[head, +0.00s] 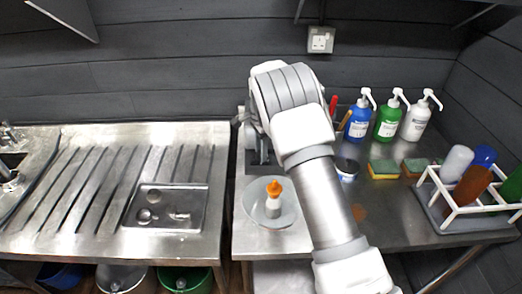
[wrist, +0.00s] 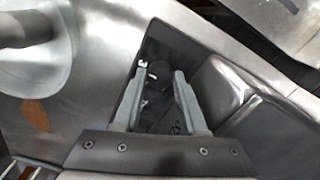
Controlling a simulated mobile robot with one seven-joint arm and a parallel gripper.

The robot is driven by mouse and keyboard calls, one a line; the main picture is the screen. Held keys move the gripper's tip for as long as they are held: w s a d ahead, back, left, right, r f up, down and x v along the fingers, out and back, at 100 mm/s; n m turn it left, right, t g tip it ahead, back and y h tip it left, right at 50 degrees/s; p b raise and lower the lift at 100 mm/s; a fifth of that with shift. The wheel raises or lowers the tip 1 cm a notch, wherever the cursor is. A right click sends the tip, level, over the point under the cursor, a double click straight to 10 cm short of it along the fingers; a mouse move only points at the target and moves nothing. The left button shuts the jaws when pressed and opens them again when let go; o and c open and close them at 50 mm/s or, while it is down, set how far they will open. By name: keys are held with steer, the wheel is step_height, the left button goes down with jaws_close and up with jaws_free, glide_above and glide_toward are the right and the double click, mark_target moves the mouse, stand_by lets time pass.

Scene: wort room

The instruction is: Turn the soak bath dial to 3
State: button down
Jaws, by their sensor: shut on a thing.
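In the wrist view, my gripper (wrist: 164,76) has its two grey fingers on either side of a dark dial (wrist: 157,92), shut on it. A metal basin (wrist: 222,90), apparently the soak bath, lies just right of the fingers. In the head view, my arm reaches over the right counter and hides the dial and most of the bath.
Pump bottles (head: 388,120), sponges (head: 383,169) and a white rack (head: 446,205) stand to the right. A brown stain (head: 360,213) marks the counter. The ridged drainboard (head: 90,215) at left is mostly clear.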

steer(key=c, duration=0.8)
jaws_free()
steer(key=shift+o, duration=0.2)
steer(key=shift+r, duration=0.15)
step_height(320, 180, up, 17)
steer(key=shift+r, duration=0.15)
